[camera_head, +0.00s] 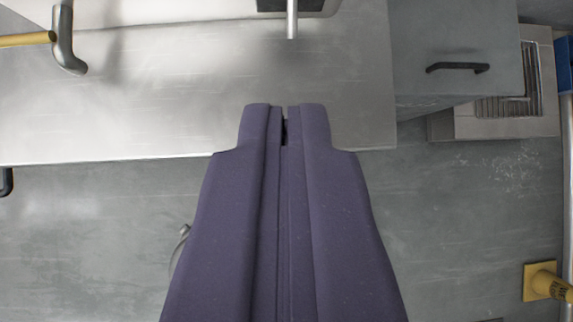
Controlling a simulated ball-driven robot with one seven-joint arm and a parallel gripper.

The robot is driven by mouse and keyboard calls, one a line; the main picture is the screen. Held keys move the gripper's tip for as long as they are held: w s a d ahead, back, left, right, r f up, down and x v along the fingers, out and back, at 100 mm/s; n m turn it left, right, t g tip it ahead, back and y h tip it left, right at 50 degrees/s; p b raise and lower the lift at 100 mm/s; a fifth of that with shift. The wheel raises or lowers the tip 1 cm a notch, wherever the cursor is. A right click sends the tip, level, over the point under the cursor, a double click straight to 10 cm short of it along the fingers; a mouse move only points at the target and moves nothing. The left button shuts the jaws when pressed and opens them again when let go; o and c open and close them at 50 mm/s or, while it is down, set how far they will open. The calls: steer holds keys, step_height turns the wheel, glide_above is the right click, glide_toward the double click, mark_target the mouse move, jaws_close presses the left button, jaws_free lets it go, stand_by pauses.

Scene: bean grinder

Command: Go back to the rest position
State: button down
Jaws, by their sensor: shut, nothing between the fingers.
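My gripper (285,112) fills the lower middle of the view. Its two purple fingers lie together with only a thin dark slit near the tips, and nothing is held. The tips point up the picture and overlap the front part of a light metal counter (150,110). I cannot tell the height of the fingers above it.
A curved metal pipe (66,45) and a yellow bar (25,39) are at the upper left. A thin metal rod (292,20) stands ahead of the fingertips. A grey cabinet with a black handle (457,67) is at the upper right. A yellow fixture (541,281) is at the lower right.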

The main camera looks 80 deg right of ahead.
steer(key=w+d+r+m+t+h+b, duration=0.15)
steer(key=w+r, duration=0.35)
steer(key=r, duration=0.6)
steer(key=w+d+r+t+h+b, duration=0.1)
steer(key=w+r+t+b, duration=0.3)
steer(key=r, duration=0.7)
steer(key=s+r, duration=0.4)
steer(key=r, duration=0.6)
steer(key=s+a+r+m+t+b, duration=0.1)
steer(key=s+r, duration=0.3)
steer(key=r, duration=0.5)
steer(key=s+a+r+m+t+b, duration=0.1)
steer(key=s+r, duration=0.2)
steer(key=r, duration=0.7)
steer(key=shift+s+r+y, duration=0.35)
steer(key=shift+s+y, duration=0.05)
steer(key=shift+y, duration=0.05)
steer(key=shift+a, duration=0.1)
